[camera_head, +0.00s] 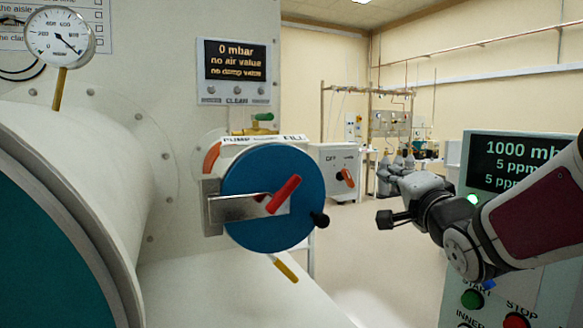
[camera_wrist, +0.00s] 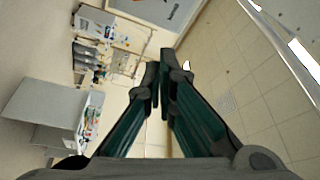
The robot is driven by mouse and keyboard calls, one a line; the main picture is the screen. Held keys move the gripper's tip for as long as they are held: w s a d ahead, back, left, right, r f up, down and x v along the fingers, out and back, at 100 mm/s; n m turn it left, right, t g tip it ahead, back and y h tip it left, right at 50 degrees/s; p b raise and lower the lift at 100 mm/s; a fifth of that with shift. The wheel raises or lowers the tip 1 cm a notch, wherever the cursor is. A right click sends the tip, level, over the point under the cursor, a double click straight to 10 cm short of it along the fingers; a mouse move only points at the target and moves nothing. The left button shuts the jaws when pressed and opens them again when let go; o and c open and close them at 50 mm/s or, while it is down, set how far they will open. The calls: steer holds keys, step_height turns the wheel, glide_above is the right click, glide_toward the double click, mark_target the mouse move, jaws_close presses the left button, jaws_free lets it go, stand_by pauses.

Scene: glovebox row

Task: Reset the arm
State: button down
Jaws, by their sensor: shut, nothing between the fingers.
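My gripper (camera_head: 384,218) is on the right side of the head view, with my arm reaching in from the right edge and the fingers pointing left. Its fingers are together and empty. In the wrist view the two dark green fingers of my gripper (camera_wrist: 160,78) meet near the middle, with nothing between them. The gripper is in free air, apart from the blue disc (camera_head: 255,220) with the red handle (camera_head: 284,194) to its left.
A white cylindrical chamber (camera_head: 100,170) with a gauge (camera_head: 60,37) fills the left. A display (camera_head: 234,72) reads 0 mbar. A control panel (camera_head: 460,285) with a 1000 mb display stands behind my arm at right. Open floor (camera_head: 385,270) lies between.

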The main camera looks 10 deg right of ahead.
steer(key=shift+s+a+f, duration=0.1)
steer(key=shift+s+f, duration=0.05)
steer(key=shift+s, duration=0.55)
steer(key=s+a+f+n+g, duration=0.2)
steer(key=s+f+n+g, duration=0.15)
steer(key=s+f, duration=0.2)
steer(key=s+a+f+n+g, duration=0.2)
steer(key=s+a+f+g, duration=0.1)
steer(key=s+f+g, duration=0.3)
steer(key=s+a+f+n+g+y, duration=0.1)
steer(key=s+a+f+n+g, duration=0.2)
steer(key=s, duration=0.4)
steer(key=s+a+f+n+g+y, duration=0.1)
steer(key=s+a+f+n+g, duration=0.15)
steer(key=s, duration=0.45)
steer(key=s+a+f+n+g, duration=0.2)
steer(key=s+a+n+g, duration=0.15)
steer(key=s, duration=0.45)
step_height(320, 180, up, 16)
steer(key=t+p, duration=0.3)
steer(key=p, duration=1.2)
steer(key=shift+w+d+p, duration=0.3)
steer(key=shift+w+d, duration=0.1)
steer(key=shift+d, duration=0.05)
